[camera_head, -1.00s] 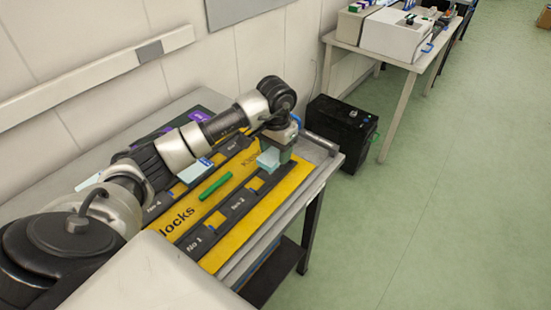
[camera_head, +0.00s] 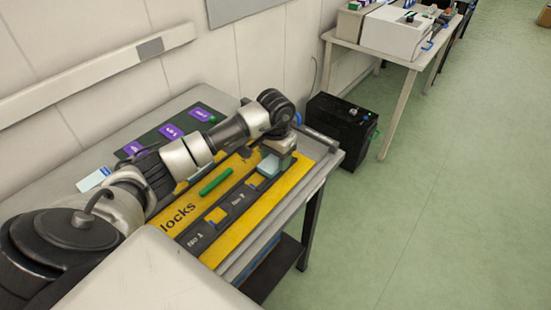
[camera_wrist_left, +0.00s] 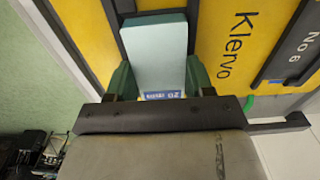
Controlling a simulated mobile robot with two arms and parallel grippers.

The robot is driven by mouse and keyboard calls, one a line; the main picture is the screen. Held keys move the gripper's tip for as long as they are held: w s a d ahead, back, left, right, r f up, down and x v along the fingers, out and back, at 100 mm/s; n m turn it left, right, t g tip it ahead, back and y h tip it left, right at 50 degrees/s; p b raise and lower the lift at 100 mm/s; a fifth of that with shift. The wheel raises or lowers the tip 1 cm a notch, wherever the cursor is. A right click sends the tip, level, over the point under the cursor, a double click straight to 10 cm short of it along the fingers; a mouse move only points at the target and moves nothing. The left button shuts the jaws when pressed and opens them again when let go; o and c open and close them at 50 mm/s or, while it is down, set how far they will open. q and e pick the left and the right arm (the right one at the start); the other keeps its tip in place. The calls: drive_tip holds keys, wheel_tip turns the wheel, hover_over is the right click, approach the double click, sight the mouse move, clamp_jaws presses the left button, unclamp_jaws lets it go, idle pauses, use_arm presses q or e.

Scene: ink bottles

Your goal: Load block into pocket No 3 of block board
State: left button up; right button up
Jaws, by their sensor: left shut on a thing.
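A pale blue block (camera_head: 268,166) is held in my left gripper (camera_head: 274,159) over the far right end of the near dark strip on the yellow block board (camera_head: 235,231). The block also shows in the left wrist view (camera_wrist_left: 156,52), between the green fingers of my left gripper (camera_wrist_left: 157,80), with a blue label at its near end. The strip carries the labels No 1 and No 2; the spot under the block is hidden, so I cannot tell whether the block touches the board. My right gripper is not in view.
A green bar (camera_head: 215,180) lies on the board's middle. A dark mat with purple cards (camera_head: 170,131) is behind the board. The cart's metal edge (camera_head: 322,160) borders the right. A black box (camera_head: 341,126) stands on the floor beyond.

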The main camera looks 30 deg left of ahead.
sight(276, 159)
use_arm(q)
drive_tip(key=shift+s+d+f, duration=0.1)
drive_tip(key=shift+s+f, duration=0.2)
drive_tip(key=shift+f, duration=0.5)
drive_tip(key=o, duration=0.9)
drive_tip(key=shift+c, duration=0.2)
drive_tip(key=shift+d+r+p, duration=0.1)
drive_tip(key=shift+r+p, duration=0.55)
drive_tip(key=shift+p, duration=0.1)
drive_tip(key=shift+o, duration=0.5)
wheel_tip(276, 159, up, 12)
drive_tip(key=b, duration=0.2)
drive_tip(key=shift+w+a, duration=0.2)
drive_tip(key=shift+w, duration=0.15)
drive_tip(key=shift+r, duration=0.1)
